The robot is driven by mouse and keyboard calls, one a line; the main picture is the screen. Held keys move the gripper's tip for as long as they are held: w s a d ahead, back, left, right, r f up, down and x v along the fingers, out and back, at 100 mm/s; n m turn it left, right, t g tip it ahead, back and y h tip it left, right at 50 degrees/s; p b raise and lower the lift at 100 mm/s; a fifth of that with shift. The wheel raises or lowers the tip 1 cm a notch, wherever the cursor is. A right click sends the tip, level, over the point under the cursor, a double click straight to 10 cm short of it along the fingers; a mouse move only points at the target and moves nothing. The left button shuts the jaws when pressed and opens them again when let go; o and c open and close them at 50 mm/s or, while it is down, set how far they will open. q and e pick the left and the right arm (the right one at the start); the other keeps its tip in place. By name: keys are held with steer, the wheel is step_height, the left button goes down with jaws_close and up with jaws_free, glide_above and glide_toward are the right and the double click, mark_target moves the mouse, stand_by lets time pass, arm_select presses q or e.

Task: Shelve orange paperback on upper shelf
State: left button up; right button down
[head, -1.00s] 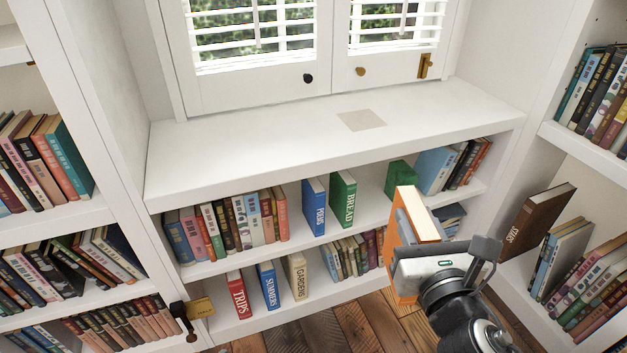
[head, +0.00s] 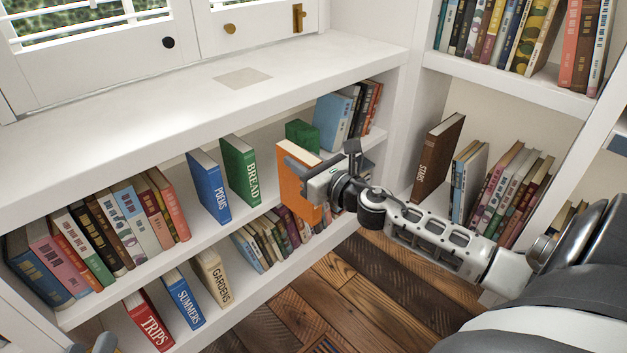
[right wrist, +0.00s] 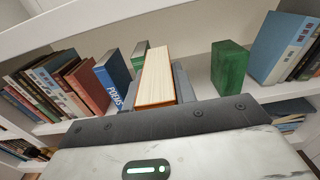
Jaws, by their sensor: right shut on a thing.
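The orange paperback (head: 300,182) stands upright in my right gripper (head: 318,184), in front of the upper shelf (head: 245,213) of the low bookcase. The gripper is shut on it. In the right wrist view the paperback (right wrist: 156,76) shows its pale page edge between the fingers, facing the shelf gap between the green BREAD book (head: 239,170) and a plain green block (head: 302,136). Its lower part overlaps the shelf's front edge in the head view; I cannot tell whether it touches.
The blue POEMS book (head: 208,187) stands left of BREAD. Blue books (head: 333,122) stand right of the green block. The brown STARS book (head: 437,158) leans in the right bookcase.

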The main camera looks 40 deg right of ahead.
arm_select(q)
steer(key=shift+s+d+r+t+h+b, duration=0.2)
steer(key=shift+r+t+h+b, duration=0.15)
steer(key=shift+r+b, duration=0.2)
arm_select(e)
steer(key=d, duration=0.1)
steer(key=d+f, duration=0.1)
steer(key=w+d+f, duration=0.1)
steer(key=d, duration=0.1)
steer(key=shift+f, duration=0.1)
steer(key=shift+s, duration=0.1)
